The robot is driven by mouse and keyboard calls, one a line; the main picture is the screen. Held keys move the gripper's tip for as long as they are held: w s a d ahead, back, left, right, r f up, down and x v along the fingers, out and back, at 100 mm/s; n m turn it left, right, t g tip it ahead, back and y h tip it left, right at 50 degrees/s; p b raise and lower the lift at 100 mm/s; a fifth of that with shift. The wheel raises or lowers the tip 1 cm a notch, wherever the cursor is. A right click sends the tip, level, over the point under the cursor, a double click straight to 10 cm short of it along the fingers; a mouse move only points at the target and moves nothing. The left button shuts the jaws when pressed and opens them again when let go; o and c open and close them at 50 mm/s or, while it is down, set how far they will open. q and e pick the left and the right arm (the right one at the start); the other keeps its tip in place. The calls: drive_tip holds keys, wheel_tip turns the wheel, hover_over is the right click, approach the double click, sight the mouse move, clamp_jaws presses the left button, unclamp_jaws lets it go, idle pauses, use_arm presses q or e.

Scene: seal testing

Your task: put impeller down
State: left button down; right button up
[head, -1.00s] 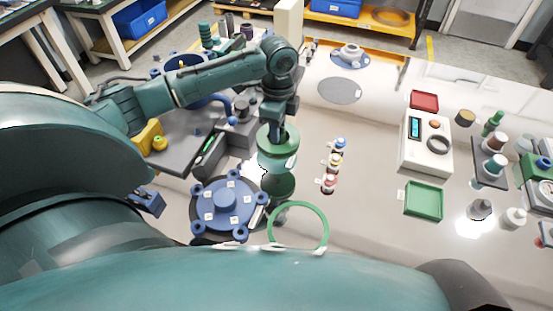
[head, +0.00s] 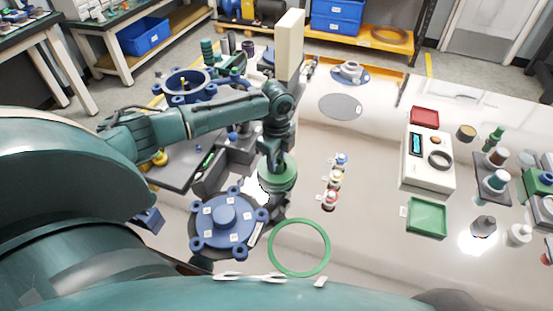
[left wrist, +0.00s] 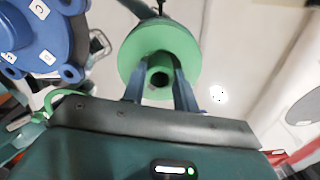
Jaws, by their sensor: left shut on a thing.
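The impeller (head: 278,182) is a green round disc with a raised hub. My left gripper (head: 277,157) points down and is shut on its hub, and the disc hangs level, at or just above the white tabletop. I cannot tell whether it touches. In the left wrist view the impeller (left wrist: 187,48) sits between the two fingers (left wrist: 160,88), which are on either side of its tube-like hub. My right gripper is not in view.
A blue lugged cover (head: 225,217) lies just left of the impeller, and a green ring (head: 328,245) lies in front. Small coloured bottles (head: 334,180) stand to the right. A grey disc mark (head: 341,107) and a blue housing (head: 187,87) are farther back. The table between bottles and green tray (head: 427,217) is clear.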

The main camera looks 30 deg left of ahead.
use_arm(q)
drive_tip(key=shift+f, duration=0.2)
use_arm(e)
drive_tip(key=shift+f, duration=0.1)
use_arm(q)
drive_tip(key=c, duration=1.1)
unclamp_jaws()
